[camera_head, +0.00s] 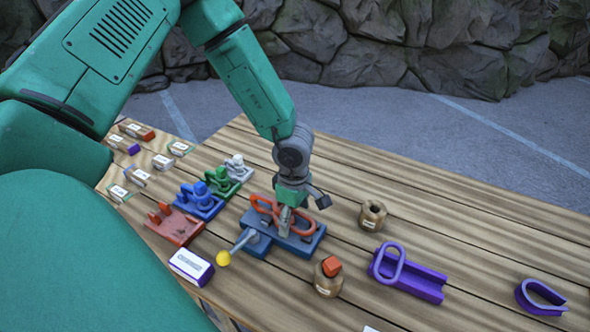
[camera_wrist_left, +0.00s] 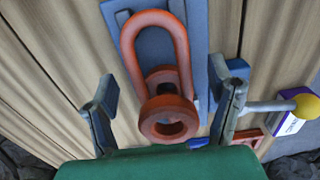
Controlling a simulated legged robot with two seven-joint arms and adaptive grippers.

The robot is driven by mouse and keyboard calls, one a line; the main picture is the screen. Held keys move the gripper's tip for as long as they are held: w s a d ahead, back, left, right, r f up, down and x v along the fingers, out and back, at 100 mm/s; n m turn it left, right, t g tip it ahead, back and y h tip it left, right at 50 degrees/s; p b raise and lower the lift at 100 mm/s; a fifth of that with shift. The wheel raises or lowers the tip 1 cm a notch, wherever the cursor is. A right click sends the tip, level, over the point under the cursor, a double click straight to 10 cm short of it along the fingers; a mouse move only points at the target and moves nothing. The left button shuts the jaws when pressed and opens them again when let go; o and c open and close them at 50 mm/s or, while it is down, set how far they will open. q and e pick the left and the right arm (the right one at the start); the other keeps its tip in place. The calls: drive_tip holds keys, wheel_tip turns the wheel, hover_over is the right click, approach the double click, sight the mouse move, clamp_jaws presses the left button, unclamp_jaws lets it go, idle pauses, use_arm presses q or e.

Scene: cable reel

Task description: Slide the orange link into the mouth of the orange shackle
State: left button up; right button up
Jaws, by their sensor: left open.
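A blue base plate (camera_head: 258,240) on the table carries orange metal parts. In the left wrist view an orange elongated loop (camera_wrist_left: 178,38) lies along the plate (camera_wrist_left: 196,20), its rounded end away from me. A thick orange ring (camera_wrist_left: 168,127) stands nearer the camera at the loop's near end. I cannot tell for sure which part is the link and which the shackle, or whether they touch. My left gripper (camera_head: 303,210) points down over them, and it is open. In the wrist view its fingers (camera_wrist_left: 168,100) are spread either side of the ring. My right gripper is out of view.
A yellow-knobbed lever (camera_head: 224,258) sticks out from the plate. A purple channel with a loop (camera_head: 425,284) and two brown spools (camera_head: 372,216) (camera_head: 325,285) are to the right. Red (camera_head: 172,228), blue (camera_head: 206,210) and green fixtures sit left.

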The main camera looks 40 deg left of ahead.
use_arm(q)
wheel_tip(320, 180, up, 12)
idle(0.5)
drive_tip(key=shift+f, duration=0.1)
